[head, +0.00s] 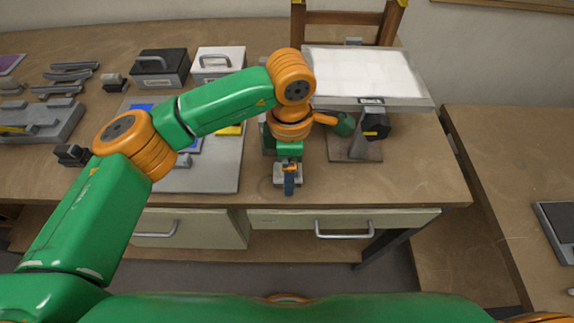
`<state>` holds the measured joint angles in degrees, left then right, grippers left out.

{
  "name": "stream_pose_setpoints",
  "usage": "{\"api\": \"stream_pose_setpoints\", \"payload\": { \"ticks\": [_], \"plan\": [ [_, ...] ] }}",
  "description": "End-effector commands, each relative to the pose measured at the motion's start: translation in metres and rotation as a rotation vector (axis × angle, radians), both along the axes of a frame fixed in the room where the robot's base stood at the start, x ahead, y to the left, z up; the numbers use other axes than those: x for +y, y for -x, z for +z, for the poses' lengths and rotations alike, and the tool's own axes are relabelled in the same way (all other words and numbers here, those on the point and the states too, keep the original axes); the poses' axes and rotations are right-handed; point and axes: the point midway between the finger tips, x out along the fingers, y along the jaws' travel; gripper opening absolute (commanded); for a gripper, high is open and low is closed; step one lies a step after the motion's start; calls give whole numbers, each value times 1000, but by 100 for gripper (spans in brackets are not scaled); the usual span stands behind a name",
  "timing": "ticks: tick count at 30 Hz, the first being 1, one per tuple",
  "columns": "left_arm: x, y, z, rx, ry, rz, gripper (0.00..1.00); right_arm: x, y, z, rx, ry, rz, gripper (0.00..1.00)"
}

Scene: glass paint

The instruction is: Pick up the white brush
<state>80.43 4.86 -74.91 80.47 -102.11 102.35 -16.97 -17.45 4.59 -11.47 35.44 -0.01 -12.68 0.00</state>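My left arm reaches in from the left over the table. Its gripper (289,183) points down near the front edge of the table, to the right of the grey board. The finger gap is too small to make out. I cannot make out a white brush; the arm hides part of the board and table. My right gripper is not in view.
A grey board (222,174) with blue and yellow pieces lies under my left arm. A white panel (362,75) stands on a dark-based stand to the right. Black (162,66) and white (218,62) boxes stand behind. The table's front right is clear.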

Motion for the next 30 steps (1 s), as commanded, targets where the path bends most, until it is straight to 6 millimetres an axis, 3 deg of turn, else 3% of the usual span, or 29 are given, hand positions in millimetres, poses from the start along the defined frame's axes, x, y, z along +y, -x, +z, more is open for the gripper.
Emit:
{"api": "stream_pose_setpoints", "payload": {
  "ticks": [8, 11, 18, 26, 30],
  "plan": [
    [0, 0, -11, -1, 2, 0, 88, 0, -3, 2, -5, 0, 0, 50],
    [0, 0, -11, -1, 2, 0, 66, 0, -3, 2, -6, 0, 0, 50],
    [0, 0, -11, 0, 3, 0, 1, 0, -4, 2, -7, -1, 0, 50],
    [0, 0, -10, 0, 3, 0, 0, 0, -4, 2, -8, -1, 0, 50],
    [-1, -1, 3, -3, 3, 0, 0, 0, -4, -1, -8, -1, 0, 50]
  ]
}}
